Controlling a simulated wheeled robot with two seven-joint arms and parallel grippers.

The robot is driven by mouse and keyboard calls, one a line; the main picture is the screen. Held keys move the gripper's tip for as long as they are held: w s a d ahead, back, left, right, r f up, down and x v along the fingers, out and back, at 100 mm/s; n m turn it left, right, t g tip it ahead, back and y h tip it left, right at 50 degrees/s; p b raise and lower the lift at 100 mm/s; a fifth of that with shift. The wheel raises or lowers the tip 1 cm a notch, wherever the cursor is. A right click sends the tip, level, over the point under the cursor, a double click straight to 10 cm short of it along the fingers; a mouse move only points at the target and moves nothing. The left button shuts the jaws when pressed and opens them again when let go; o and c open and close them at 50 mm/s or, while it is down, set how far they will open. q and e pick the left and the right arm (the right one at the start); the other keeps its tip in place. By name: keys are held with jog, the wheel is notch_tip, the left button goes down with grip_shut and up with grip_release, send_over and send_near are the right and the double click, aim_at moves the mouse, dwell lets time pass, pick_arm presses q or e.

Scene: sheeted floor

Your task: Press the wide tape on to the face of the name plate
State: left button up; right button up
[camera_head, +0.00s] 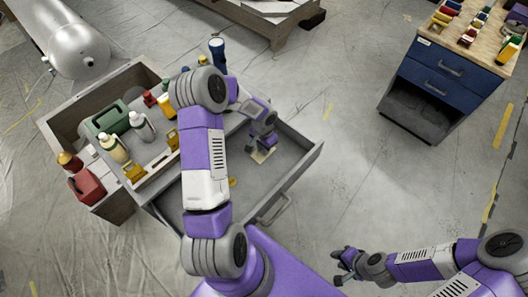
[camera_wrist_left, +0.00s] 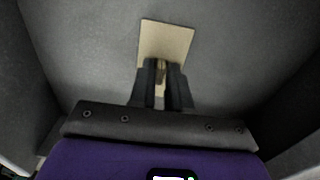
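My left gripper (camera_head: 262,144) points down into the open drawer. Just at its fingertips is a flat, pale tan rectangular piece (camera_head: 261,156). In the left wrist view this piece (camera_wrist_left: 166,36) lies beyond the fingers, partly hidden by them. The dark fingers (camera_wrist_left: 162,70) are close together, with a small brown part (camera_wrist_left: 161,68) between their tips. I cannot tell whether the pale piece is the wide tape or the name plate, or whether it touches the drawer floor. My right gripper (camera_head: 342,265) is empty over the floor at the lower right, fingers apart.
The grey drawer (camera_head: 302,160) has walls around my left gripper. A small yellow item (camera_head: 232,182) lies in it. Left of it, a box top holds bottles and a green case (camera_head: 107,116). A blue cabinet (camera_head: 437,78) stands at upper right. The floor between is clear.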

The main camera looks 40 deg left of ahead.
pick_arm(q)
grip_shut()
jog(key=shift+r+p, duration=3.25)
jog(key=shift+r, duration=1.1)
jog(key=shift+c, duration=0.8)
grip_release()
jog(key=shift+f, duration=0.1)
grip_shut()
